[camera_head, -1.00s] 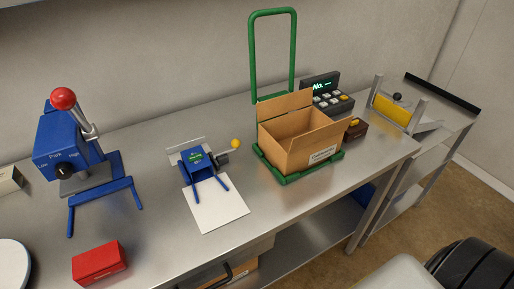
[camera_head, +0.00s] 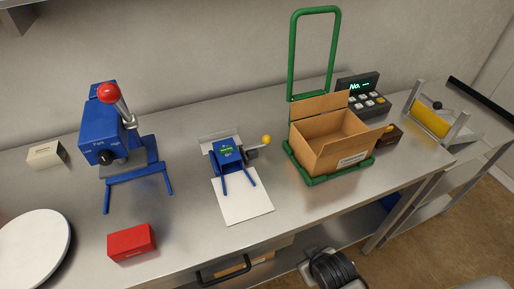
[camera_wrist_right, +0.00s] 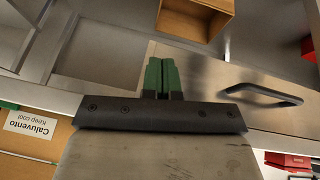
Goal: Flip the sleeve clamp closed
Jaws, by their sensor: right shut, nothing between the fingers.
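No part is plainly labelled as the sleeve clamp, so I cannot tell for sure which one it is. A small blue device (camera_head: 227,151) with a dark side part and a yellow ball knob (camera_head: 266,139) stands on the steel bench, with a white sheet (camera_head: 243,200) under its front. A larger blue stand (camera_head: 104,138) has a lever with a red ball (camera_head: 109,93), raised, and Low, Park and High marks. My right gripper (camera_wrist_right: 162,62) shows green fingers, shut and empty, near the bench front. My left gripper is not in view.
A yellow roller device (camera_head: 431,119) is at right. A red box (camera_head: 131,243) and white disc (camera_head: 35,247) are at left. A drawer handle (camera_wrist_right: 265,95) juts out at the front.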

